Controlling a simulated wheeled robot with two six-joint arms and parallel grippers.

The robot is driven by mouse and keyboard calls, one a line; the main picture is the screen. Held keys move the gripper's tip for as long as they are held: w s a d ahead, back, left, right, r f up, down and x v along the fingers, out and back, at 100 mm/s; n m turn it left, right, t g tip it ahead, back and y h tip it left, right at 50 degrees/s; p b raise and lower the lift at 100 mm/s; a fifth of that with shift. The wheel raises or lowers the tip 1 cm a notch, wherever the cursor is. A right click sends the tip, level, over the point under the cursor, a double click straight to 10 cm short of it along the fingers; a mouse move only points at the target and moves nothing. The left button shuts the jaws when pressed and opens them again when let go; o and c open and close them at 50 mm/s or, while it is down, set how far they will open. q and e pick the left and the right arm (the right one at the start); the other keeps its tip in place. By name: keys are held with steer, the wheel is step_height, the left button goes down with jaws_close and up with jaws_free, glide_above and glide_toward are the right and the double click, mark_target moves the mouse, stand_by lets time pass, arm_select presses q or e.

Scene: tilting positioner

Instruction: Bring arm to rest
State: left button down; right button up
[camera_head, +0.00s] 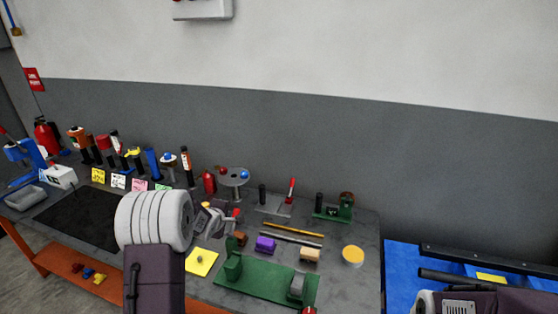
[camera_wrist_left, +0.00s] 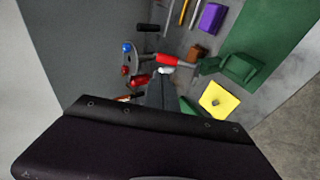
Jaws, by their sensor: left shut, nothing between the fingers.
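My left arm comes in from the lower left, and its gripper (camera_head: 235,214) is shut and empty above the bench. A green fixture (camera_head: 262,284) with upright blocks sits on the bench to the right of the gripper in the head view. In the left wrist view the green fixture (camera_wrist_left: 243,67) is at the upper right. My right arm shows only partly at the lower right; its gripper is out of view.
The bench holds a yellow square (camera_head: 201,261), a purple block (camera_head: 265,244), a round stand (camera_head: 233,176) with coloured balls and a red-handled clamp (camera_head: 291,188). A row of bottles and tools stands along the back left. A blue surface (camera_head: 403,270) lies to the right.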

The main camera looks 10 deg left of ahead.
arm_select(q)
steer(key=s+d+f+m+h+b, duration=0.15)
steer(key=s+d+b, duration=0.25)
steer(key=d+b, duration=0.5)
steer(key=s+d+f+m+g, duration=0.2)
steer(key=s+f+m+g, duration=0.1)
steer(key=s, duration=0.6)
steer(key=s+d+f+m+g, duration=0.2)
steer(key=s+f+m, duration=0.3)
steer(key=s+m, duration=0.3)
steer(key=s+d+f+m+g, duration=0.2)
steer(key=s+f+m+g, duration=0.2)
steer(key=s, duration=0.6)
steer(key=shift+d+m, duration=0.35)
steer(key=shift+m, duration=0.4)
